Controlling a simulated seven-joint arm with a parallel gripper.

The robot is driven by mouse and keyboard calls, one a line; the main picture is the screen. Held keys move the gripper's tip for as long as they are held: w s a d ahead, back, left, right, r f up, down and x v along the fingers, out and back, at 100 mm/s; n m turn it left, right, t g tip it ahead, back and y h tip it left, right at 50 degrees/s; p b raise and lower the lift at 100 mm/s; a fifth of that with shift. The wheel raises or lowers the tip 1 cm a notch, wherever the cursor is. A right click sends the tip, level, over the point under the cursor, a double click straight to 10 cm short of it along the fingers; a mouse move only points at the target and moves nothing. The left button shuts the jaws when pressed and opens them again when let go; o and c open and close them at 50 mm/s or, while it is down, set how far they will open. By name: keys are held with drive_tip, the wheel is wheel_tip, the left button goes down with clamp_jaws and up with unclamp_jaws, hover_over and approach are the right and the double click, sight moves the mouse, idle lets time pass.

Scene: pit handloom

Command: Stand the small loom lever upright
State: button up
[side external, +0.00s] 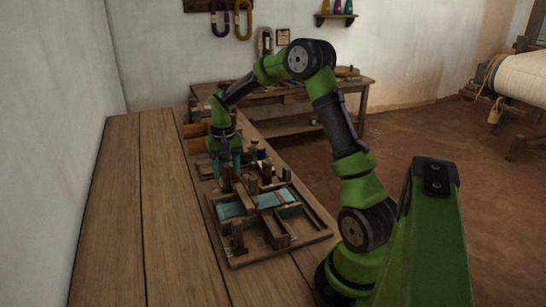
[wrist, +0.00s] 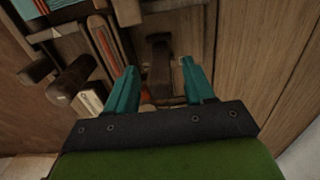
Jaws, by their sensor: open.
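The small model loom (side external: 313,237) stands on the wooden bench, with teal cloth and several dark wooden posts and bars. My gripper (side external: 228,168) is low over its far left part. In the wrist view my gripper (wrist: 158,68) is open, its two teal fingers apart. A dark brown wooden piece (wrist: 158,62), which looks like the small lever, shows between and beyond the fingertips. It seems to lean or lie; its exact tilt and any contact with the fingers I cannot tell. In the side view I cannot pick it out among the posts near my gripper.
In the wrist view other dark wooden handles (wrist: 72,80) and an orange-edged slot (wrist: 108,45) lie left of the fingers. A light labelled block (wrist: 90,103) is close to the left finger. The bench (side external: 150,225) is bare left of the loom. A second table (side external: 345,88) stands behind.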

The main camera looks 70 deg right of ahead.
drive_tip(key=shift+r, duration=3.25)
drive_tip(key=shift+w, duration=0.1)
drive_tip(key=s+a+r+n+t+y, duration=0.1)
drive_tip(key=s+a+r+n+t, duration=0.1)
drive_tip(key=s+a, duration=0.7)
drive_tip(key=s+a+r+n+t+y, duration=0.1)
drive_tip(key=s+a+r+n+t, duration=0.2)
drive_tip(key=a, duration=1.1)
drive_tip(key=s+r+t, duration=0.2)
drive_tip(key=s+r, duration=0.2)
drive_tip(key=s, duration=0.2)
drive_tip(key=shift+r, duration=0.3)
